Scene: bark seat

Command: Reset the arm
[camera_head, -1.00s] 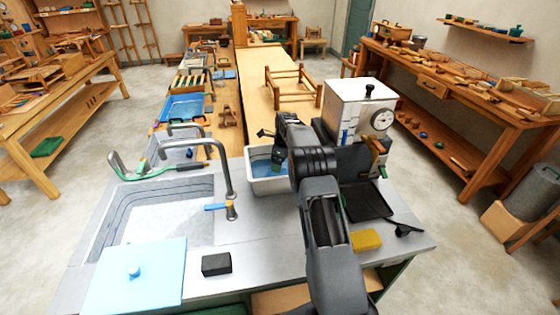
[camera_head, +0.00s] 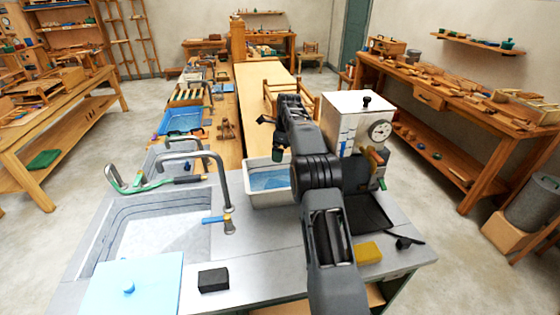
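My arm rises from the bottom of the view and reaches forward over the counter. My gripper (camera_head: 270,136) is at its far end, small and dark, raised above the white basin (camera_head: 249,197) with blue inside. It points to the left, clear of the basin.
A white box with a dial (camera_head: 345,122) stands close to the right of my arm. A sink (camera_head: 150,225) with a tall faucet (camera_head: 226,185) lies to the left. A yellow sponge (camera_head: 368,253), a black block (camera_head: 213,280) and a blue board (camera_head: 150,285) lie on the counter.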

